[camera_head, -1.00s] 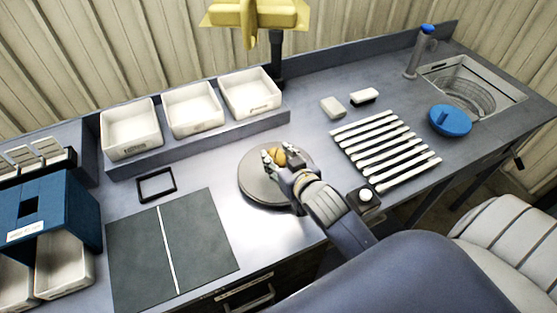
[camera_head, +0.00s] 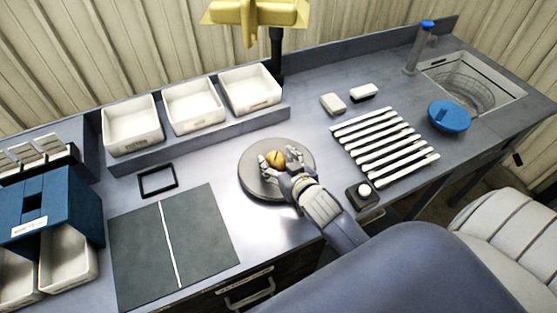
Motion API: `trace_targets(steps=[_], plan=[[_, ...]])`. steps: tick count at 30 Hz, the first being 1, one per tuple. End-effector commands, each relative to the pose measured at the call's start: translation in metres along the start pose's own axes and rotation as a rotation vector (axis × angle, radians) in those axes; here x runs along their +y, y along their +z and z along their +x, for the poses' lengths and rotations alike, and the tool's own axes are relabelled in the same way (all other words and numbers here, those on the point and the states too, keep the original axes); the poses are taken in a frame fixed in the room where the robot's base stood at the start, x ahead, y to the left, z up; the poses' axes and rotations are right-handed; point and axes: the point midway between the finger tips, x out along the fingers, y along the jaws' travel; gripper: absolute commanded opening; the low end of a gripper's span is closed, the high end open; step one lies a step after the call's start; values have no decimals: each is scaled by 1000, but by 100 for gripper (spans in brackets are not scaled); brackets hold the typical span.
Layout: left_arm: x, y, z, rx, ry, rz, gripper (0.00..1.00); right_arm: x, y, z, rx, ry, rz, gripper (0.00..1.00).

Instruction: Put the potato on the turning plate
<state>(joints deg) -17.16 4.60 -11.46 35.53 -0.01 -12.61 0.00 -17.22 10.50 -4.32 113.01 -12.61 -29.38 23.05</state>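The potato (camera_head: 275,158), small and yellow-brown, is on the round grey turning plate (camera_head: 252,180) in the middle of the bench. My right gripper (camera_head: 278,157) reaches over the plate from the lower right. Its fingers are spread, one on each side of the potato, with a gap visible on the right side. The left finger is close to the potato; I cannot tell whether it touches. The gripper's palm and wrist hide part of the plate's near right edge. My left gripper is not in view.
White bins (camera_head: 195,105) stand behind the plate. A dark mat (camera_head: 130,250) and black frame (camera_head: 157,181) lie left, with a blue box (camera_head: 70,205) beyond. A white slatted rack (camera_head: 385,148), button box (camera_head: 363,194), blue lid (camera_head: 449,116) and sink (camera_head: 470,85) are right.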

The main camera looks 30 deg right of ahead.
Motion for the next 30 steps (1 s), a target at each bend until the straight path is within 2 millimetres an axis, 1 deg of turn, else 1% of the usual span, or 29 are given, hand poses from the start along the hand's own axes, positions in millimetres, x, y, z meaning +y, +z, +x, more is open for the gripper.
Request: trace_targets(steps=[8,9,11,14,17,24,27,30], plan=[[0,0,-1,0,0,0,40,0,-2,-1,1,0,-1,61],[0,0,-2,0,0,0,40,0,-4,-2,1,0,-1,61],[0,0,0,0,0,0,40,0,-2,-5,0,-1,0,61],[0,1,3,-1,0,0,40,0,0,-16,-1,0,0,61],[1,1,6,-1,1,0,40,0,0,-33,-1,0,1,61],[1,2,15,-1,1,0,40,0,1,-79,-2,0,1,61],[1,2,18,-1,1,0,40,0,0,-95,-1,0,1,61],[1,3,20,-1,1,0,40,0,0,-107,-1,0,1,61]])
